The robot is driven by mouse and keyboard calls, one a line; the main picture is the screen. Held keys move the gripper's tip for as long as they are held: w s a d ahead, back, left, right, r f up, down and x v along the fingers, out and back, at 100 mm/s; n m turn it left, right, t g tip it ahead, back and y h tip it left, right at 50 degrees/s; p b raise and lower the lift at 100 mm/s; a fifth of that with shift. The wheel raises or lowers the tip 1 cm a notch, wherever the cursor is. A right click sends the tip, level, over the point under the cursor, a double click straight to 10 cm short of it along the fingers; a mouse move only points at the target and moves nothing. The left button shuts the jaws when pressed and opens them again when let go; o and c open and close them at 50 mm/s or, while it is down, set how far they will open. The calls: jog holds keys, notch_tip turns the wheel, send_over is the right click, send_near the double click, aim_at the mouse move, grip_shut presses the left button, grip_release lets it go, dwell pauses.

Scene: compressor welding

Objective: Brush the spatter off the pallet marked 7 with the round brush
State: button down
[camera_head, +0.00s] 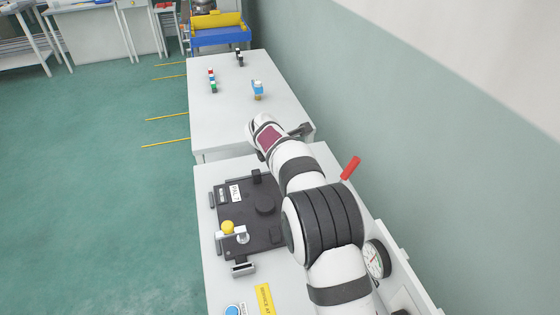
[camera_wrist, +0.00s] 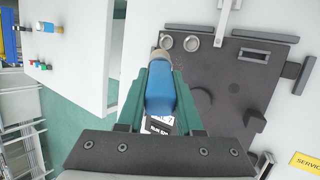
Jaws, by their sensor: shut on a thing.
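The dark pallet (camera_head: 228,236) lies on the near table in the head view. Its white label (camera_head: 236,192) reads "PAL", the rest unclear. In the wrist view the pallet (camera_wrist: 225,75) is on the right, and a label (camera_wrist: 158,128) showing a 7 is partly covered. My gripper (camera_wrist: 163,82) is shut on the round brush (camera_wrist: 161,98), which has a blue handle and tan tip. The tip overlaps the pallet's edge; I cannot tell whether it touches. Spatter is too small to make out.
A red handle (camera_head: 350,167) and a gauge (camera_head: 376,259) stand right of my arm. The far table (camera_head: 220,120) holds small coloured items and a blue-topped object (camera_head: 257,88).

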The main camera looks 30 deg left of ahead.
jog(key=shift+f, duration=3.45)
jog(key=shift+s+a+f, duration=0.3)
jog(key=shift+f, duration=0.35)
jog(key=shift+s+a, duration=0.8)
jog(key=shift+w+d, duration=0.95)
jog(key=shift+d, duration=0.05)
jog(key=shift+s+a, duration=1.05)
jog(key=shift+w+d, duration=1.15)
jog(key=shift+s+a, duration=1.05)
jog(key=shift+a, duration=0.05)
jog(key=shift+w+d, duration=0.95)
jog(key=shift+d, duration=0.05)
jog(key=shift+w+d+r, duration=0.1)
jog(key=shift+w+d, duration=0.05)
jog(key=shift+r, duration=3.95)
